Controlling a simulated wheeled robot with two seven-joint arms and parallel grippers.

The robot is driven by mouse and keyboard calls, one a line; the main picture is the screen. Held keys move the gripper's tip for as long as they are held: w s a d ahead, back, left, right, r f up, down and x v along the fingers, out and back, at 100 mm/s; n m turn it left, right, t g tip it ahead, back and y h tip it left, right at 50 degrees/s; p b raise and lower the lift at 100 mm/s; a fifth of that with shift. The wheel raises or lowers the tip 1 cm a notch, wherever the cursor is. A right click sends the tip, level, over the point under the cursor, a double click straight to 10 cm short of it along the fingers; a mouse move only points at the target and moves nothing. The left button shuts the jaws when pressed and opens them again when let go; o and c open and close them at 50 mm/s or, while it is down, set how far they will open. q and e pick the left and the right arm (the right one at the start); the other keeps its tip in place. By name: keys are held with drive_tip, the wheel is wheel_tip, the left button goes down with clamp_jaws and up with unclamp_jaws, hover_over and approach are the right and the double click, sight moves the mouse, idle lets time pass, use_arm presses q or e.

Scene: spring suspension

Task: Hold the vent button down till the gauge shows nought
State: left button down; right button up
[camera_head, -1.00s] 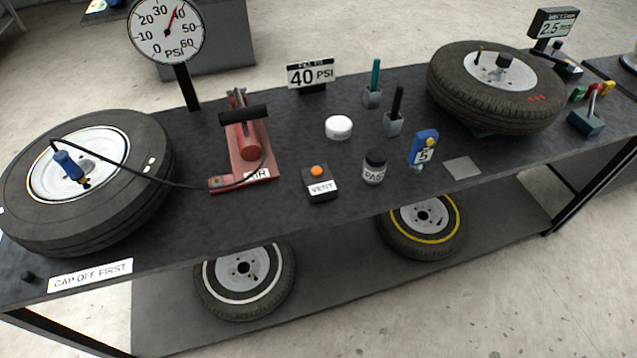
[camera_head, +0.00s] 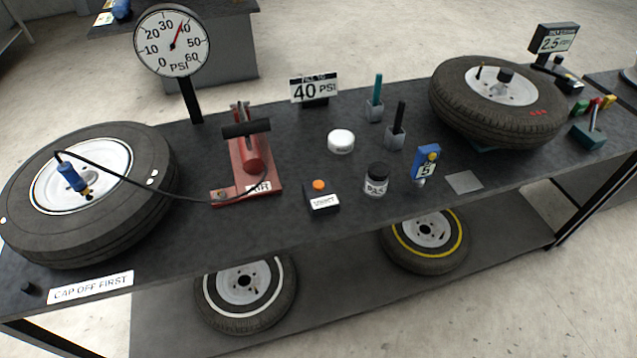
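The vent button is an orange cap (camera_head: 319,185) on a small black box (camera_head: 322,201) with a white label, at the front middle of the bench. Nothing touches it, and the cap stands up from the box. The round white gauge (camera_head: 172,41) stands on a black post at the back left. Its red needle points between 30 and 40 PSI, nearer 40. A blue chuck on a black hose (camera_head: 70,178) sits at the hub of the left tyre (camera_head: 45,235). Neither of my grippers is in view.
A red foot pump (camera_head: 248,170) stands left of the button. A dark jar (camera_head: 377,181), white round lid (camera_head: 341,141) and blue gauge tool (camera_head: 426,163) are to its right. Another tyre (camera_head: 460,112) lies at the right. The bench front edge is close to the button.

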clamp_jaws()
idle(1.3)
